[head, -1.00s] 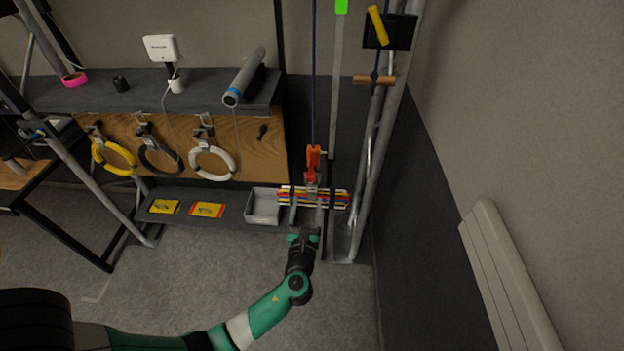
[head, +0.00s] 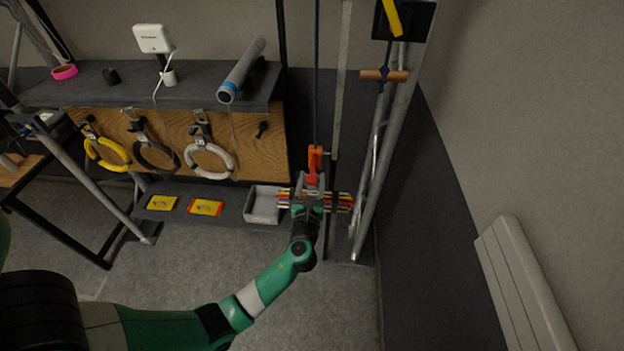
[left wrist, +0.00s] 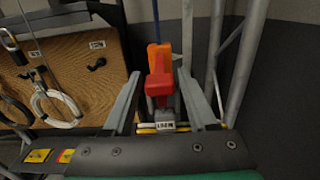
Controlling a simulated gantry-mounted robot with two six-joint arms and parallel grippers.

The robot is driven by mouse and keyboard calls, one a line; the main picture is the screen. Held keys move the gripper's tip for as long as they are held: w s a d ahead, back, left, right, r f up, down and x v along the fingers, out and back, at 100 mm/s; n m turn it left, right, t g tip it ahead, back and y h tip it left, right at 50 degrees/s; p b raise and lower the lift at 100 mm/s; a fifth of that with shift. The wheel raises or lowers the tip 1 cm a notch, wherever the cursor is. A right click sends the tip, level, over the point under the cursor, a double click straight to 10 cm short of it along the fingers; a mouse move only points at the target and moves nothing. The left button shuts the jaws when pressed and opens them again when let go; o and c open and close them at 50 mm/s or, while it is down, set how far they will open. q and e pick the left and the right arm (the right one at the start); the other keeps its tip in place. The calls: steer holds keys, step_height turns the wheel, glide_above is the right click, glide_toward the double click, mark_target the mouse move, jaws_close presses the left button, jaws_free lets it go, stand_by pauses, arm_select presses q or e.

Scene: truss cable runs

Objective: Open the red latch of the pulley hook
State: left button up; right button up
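The pulley hook (head: 316,158) is orange and hangs on a dark blue rope. Its red latch (head: 313,180) is at its lower end. In the left wrist view the red latch (left wrist: 160,82) is near the middle, with the orange hook (left wrist: 154,52) behind and above it. My left gripper (head: 311,184) is open, just in front of the hook. Its two fingers (left wrist: 158,77) stand to the left and right of the latch, with a visible gap on each side. A small labelled part (left wrist: 166,126) shows below the latch. My right gripper is not in view.
Colourful cables (head: 343,202) run behind my left gripper. A grey tray (head: 264,205) is left of it, and truss poles (head: 385,150) rise close on the right. Yellow, black and white cable rings (head: 209,160) hang on the wooden panel. Open floor lies in front.

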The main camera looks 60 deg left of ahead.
arm_select(q)
jaws_close()
stand_by(1.2)
